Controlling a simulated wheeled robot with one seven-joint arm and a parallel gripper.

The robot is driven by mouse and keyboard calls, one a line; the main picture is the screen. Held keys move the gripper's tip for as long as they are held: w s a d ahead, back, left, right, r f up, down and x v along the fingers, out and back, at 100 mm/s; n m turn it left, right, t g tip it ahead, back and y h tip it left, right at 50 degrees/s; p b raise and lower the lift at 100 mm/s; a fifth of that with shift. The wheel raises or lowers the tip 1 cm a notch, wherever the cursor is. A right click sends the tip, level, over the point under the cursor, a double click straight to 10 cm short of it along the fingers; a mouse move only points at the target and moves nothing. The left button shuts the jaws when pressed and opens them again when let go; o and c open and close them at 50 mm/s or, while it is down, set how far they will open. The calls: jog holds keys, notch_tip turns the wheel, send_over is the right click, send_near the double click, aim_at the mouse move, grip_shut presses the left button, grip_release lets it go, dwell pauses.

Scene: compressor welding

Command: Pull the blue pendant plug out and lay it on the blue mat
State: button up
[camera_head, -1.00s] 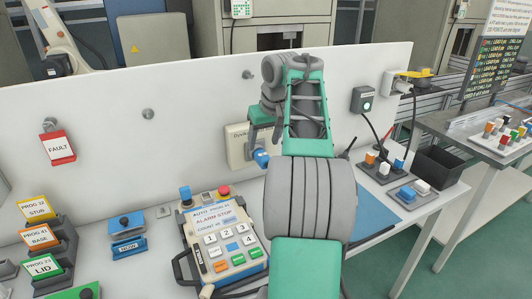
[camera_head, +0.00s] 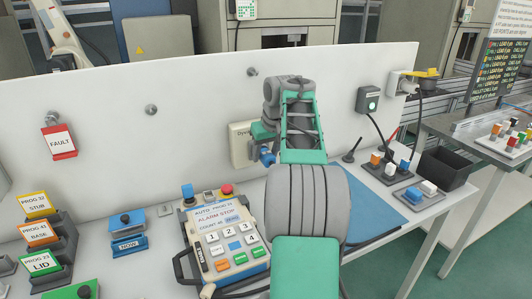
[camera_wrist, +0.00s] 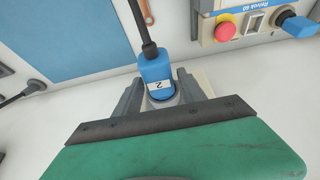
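The blue pendant plug (camera_wrist: 156,72), labelled 2 and with a black cable, sits between the two fingers of my gripper (camera_wrist: 158,84) in the wrist view. The fingers stand on both sides of it, with a narrow gap showing on the right, so the gripper looks open around it. In the head view the plug (camera_head: 267,157) is at the cream socket box (camera_head: 240,146) on the white panel, partly hidden by my arm. How deep it sits in the socket I cannot tell. The blue mat (camera_head: 378,208) lies right of my arm; it also shows in the wrist view (camera_wrist: 75,40).
The pendant (camera_head: 222,236) with its keypad lies on the table left of my arm. Switch blocks (camera_head: 388,168) and a black bin (camera_head: 447,168) stand right of the mat. The white panel (camera_head: 100,110) rises behind. The visible mat is bare.

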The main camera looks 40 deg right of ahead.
aim_at(273, 162)
grip_shut()
dwell(0.8)
jog(key=shift+c, duration=1.5)
grip_release()
grip_shut()
jog(key=shift+s+f, duration=0.1)
jog(key=shift+s+a+b, duration=0.2)
jog(key=shift+s+b, duration=0.1)
jog(key=shift+s, duration=0.4)
jog(key=shift+s+a+b, duration=0.25)
jog(key=shift+s+b, duration=0.1)
jog(key=shift+s, duration=0.3)
jog(key=shift+s+a+b, duration=0.2)
jog(key=shift+s+b, duration=0.1)
jog(key=shift+s, duration=0.4)
jog(key=shift+s+a, duration=0.1)
jog(key=shift+s, duration=0.25)
